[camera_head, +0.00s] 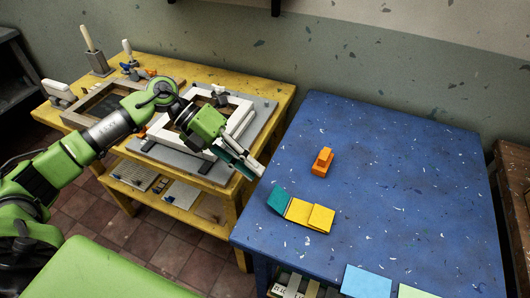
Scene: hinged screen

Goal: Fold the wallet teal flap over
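The wallet lies on the blue table (400,150), near its front left. It has a teal flap (278,199) at its left end, a yellow middle panel (298,210) and a yellow right panel (321,218). The teal flap is turned out to the left, away from the yellow panels, and looks tilted up. My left gripper (256,170) is above the blue table's left edge, up and left of the teal flap and apart from it. I cannot tell how far its fingers are parted. My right gripper is not in view.
An orange block-like object (322,162) stands behind the wallet. A light blue sheet (366,282) and a pale green sheet (414,292) lie at the front. A yellow workbench (270,90) with frames and tools stands left, under my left arm. The blue table's right side is clear.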

